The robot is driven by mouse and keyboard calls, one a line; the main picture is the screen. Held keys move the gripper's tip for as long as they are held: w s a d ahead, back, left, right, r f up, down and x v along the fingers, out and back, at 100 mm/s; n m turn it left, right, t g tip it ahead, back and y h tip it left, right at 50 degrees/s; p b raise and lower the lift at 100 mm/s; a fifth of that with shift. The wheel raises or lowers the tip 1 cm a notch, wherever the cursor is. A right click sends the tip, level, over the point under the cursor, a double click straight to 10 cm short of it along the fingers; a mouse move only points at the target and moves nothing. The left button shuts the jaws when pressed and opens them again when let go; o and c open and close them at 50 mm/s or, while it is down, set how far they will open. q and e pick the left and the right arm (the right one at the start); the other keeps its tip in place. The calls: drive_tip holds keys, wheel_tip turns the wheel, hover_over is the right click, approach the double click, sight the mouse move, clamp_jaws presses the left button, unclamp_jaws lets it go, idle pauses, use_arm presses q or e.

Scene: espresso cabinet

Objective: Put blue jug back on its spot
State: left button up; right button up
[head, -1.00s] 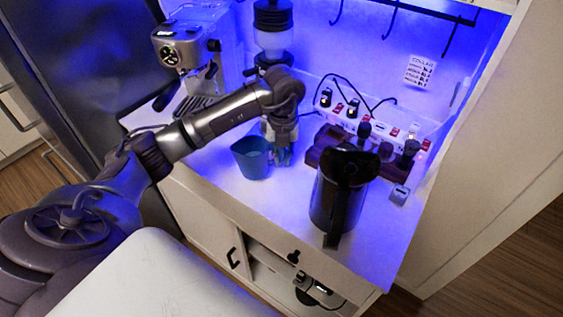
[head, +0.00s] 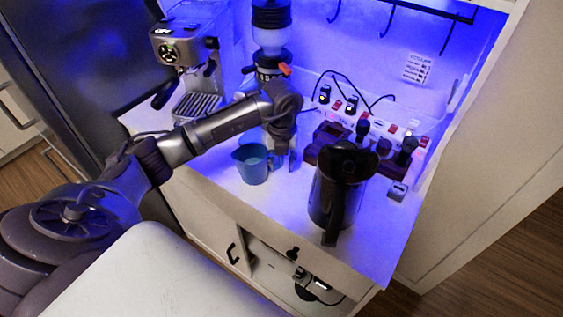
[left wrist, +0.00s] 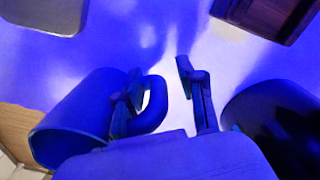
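The blue jug (head: 251,168) stands upright on the white counter, left of my left gripper (head: 281,163) in the head view. In the left wrist view the jug (left wrist: 80,117) is at the left, with its handle (left wrist: 157,103) pointing right. My left gripper (left wrist: 160,78) is open there. One finger is at the gap between the jug's body and handle; the other is to the right, clear of the handle. The handle lies between the fingers. Whether the left finger touches the jug cannot be told. My right gripper is not in view.
A tall black jug (head: 337,190) stands close to the right of my left gripper. A dark wooden stand with tools (head: 325,143) is behind it. The espresso machine (head: 183,50) and grinder (head: 271,45) are at the back left. The counter's front strip is clear.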

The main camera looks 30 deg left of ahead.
use_arm(q)
drive_tip(key=shift+r, duration=0.15)
wheel_tip(320, 180, up, 11)
drive_tip(key=b, duration=0.2)
drive_tip(key=shift+w+b, duration=0.1)
drive_tip(key=shift+b, duration=0.3)
drive_tip(key=shift+r, duration=0.55)
